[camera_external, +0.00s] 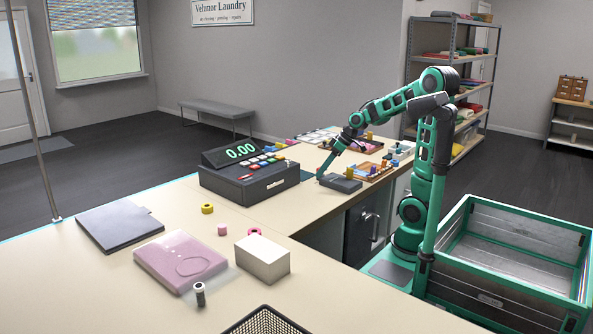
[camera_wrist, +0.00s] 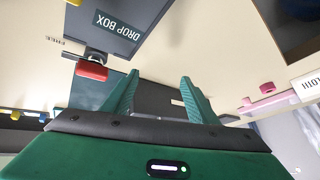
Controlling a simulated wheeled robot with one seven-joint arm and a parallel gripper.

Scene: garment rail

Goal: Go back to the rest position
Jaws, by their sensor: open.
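My green gripper (camera_external: 322,175) is low over the counter, pointing down at the end of my bent arm. It is beside a small dark box (camera_external: 343,184) on the counter. In the wrist view my gripper (camera_wrist: 160,90) has its two green fingers spread wide apart. I see nothing held between them. A dark surface shows behind the gap, and I cannot tell whether the fingers touch it. A red block-like thing (camera_wrist: 91,70) is left of the fingers, near a dark panel (camera_wrist: 128,12) labelled DROP BOX.
A cash register (camera_external: 247,180) stands left of my gripper. A wooden tray (camera_external: 370,176) with small coloured items is just right of it. The near counter holds a pink folded package (camera_external: 180,262), a white box (camera_external: 262,260) and a grey folder (camera_external: 118,228). A crate (camera_external: 500,290) stands at lower right.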

